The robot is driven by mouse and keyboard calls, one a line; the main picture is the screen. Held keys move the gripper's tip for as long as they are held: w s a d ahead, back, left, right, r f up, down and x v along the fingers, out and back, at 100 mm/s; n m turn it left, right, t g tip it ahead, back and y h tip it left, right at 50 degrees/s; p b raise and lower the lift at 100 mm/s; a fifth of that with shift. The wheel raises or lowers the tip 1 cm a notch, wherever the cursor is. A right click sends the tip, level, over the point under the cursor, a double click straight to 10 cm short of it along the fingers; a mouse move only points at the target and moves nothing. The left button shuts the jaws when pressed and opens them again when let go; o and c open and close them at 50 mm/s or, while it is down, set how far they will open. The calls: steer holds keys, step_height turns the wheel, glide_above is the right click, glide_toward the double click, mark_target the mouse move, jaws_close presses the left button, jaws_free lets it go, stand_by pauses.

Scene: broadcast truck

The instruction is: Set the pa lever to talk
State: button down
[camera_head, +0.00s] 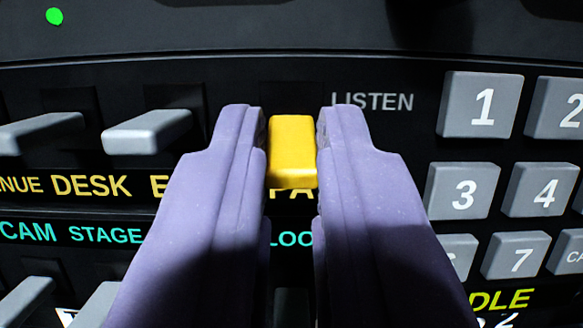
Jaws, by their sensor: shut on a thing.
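The yellow PA lever (293,150) stands in the middle of the black panel, above a yellow label that is partly hidden and shows "PA". The word LISTEN (372,102) is printed to the right of its upper part. My gripper (291,155), with two purple fingers, is shut on the yellow lever, one finger on each side. No "talk" marking shows; the panel just below the lever is largely hidden by my fingers.
Grey levers (148,131) and (40,133) stand close on the left, above yellow labels such as DESK. A grey number keypad (480,104) is close on the right. A green light (54,16) shows at the top left.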

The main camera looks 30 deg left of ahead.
steer(key=f+b, duration=0.1)
steer(key=b, duration=0.1)
steer(key=shift+t+b, duration=0.4)
steer(key=shift+r+y+b, duration=0.2)
steer(key=shift+y+b, duration=0.1)
steer(key=shift+b, duration=0.2)
steer(key=shift+r, duration=0.1)
steer(key=c, duration=1.1)
jaws_free()
steer(key=v, duration=0.7)
steer(key=shift+s+f+b, duration=0.2)
steer(key=shift+f+b, duration=0.1)
